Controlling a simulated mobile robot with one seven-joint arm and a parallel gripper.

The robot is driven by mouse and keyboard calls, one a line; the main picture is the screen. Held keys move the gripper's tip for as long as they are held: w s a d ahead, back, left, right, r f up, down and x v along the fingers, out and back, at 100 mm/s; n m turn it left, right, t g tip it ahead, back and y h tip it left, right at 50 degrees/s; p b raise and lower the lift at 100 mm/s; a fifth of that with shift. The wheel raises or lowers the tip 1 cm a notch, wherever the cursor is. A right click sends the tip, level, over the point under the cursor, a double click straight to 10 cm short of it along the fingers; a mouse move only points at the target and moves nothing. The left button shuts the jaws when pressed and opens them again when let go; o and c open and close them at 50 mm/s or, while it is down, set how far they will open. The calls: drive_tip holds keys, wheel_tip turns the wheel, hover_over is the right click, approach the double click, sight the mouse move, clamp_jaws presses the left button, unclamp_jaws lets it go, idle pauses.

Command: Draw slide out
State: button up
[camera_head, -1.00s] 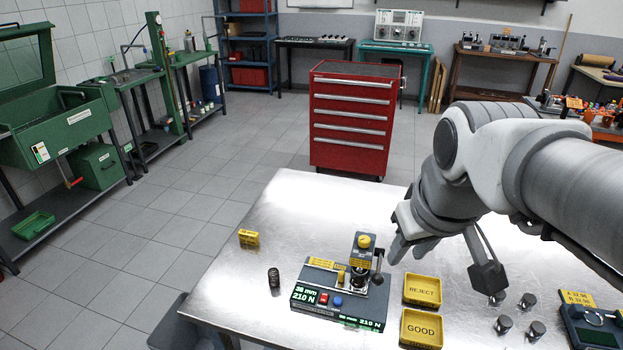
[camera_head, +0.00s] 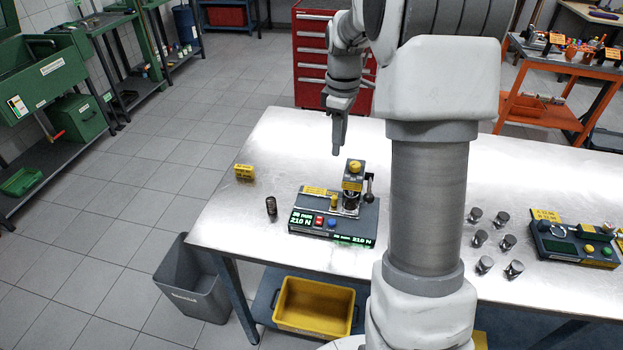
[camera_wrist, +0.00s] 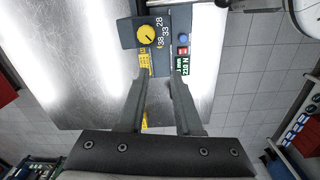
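The dark tester (camera_head: 333,233) stands on the metal table, its green display reading 210 N. It has a yellow-topped head (camera_head: 353,180), a side lever (camera_head: 369,187) and a small yellow knob (camera_head: 333,202) at its middle, perhaps the slide's; I cannot clearly make out the slide. In the wrist view the yellow dial (camera_wrist: 149,35) is marked 28, 33, 38. My gripper (camera_wrist: 160,82) is open and empty, its fingers apart over the tester in that view. In the head view my gripper (camera_head: 337,150) points down above and behind the tester, apparently not touching it.
A dark spring (camera_head: 271,206) stands left of the tester, with a yellow tag (camera_head: 244,172) behind it. Several metal cylinders (camera_head: 479,238) and another device (camera_head: 572,244) are at the right. My arm hides the middle of the table.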

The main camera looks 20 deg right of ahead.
sight(335, 197)
wheel_tip(335, 197, down, 18)
drive_tip(key=shift+w+r+p, duration=0.1)
drive_tip(key=shift+p, duration=0.2)
idle(0.3)
clamp_jaws()
idle(1.3)
